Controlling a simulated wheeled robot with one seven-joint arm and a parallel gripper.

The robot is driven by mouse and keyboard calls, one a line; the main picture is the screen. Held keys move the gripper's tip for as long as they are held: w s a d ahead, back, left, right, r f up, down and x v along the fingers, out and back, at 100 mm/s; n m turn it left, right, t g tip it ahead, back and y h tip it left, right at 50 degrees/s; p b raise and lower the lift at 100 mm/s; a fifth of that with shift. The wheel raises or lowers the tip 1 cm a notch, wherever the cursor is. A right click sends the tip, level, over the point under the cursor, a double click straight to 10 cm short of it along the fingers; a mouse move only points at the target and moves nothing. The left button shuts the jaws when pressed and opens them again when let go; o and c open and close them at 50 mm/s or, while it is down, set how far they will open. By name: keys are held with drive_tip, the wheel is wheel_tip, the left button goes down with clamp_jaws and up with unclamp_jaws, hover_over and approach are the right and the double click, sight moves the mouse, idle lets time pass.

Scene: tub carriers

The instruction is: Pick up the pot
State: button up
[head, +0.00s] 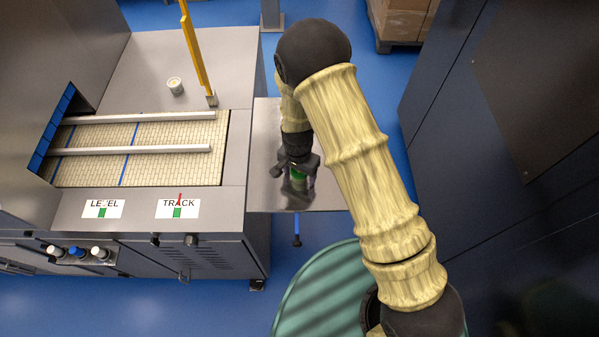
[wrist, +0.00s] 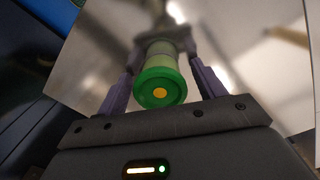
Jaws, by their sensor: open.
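The pot (wrist: 158,88) has a green end with a yellow dot at its centre and a paler green body. In the wrist view it is between the two fingers of my gripper (wrist: 162,64). The fingers are open, one on each side of it; I cannot tell whether either touches it. The rest of the pot is hidden there by my gripper.
Left of the shelf is a steel machine with a tiled belt (head: 180,133), white rails and a yellow post (head: 195,50). A small white cup (head: 175,86) stands on its top. A dark cabinet (head: 480,110) is on the right. Cartons (head: 402,20) are at the back.

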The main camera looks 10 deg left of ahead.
drive_tip(key=c, duration=1)
drive_tip(key=shift+o, duration=0.2)
wheel_tip(320, 180, up, 10)
drive_tip(key=b, duration=0.3)
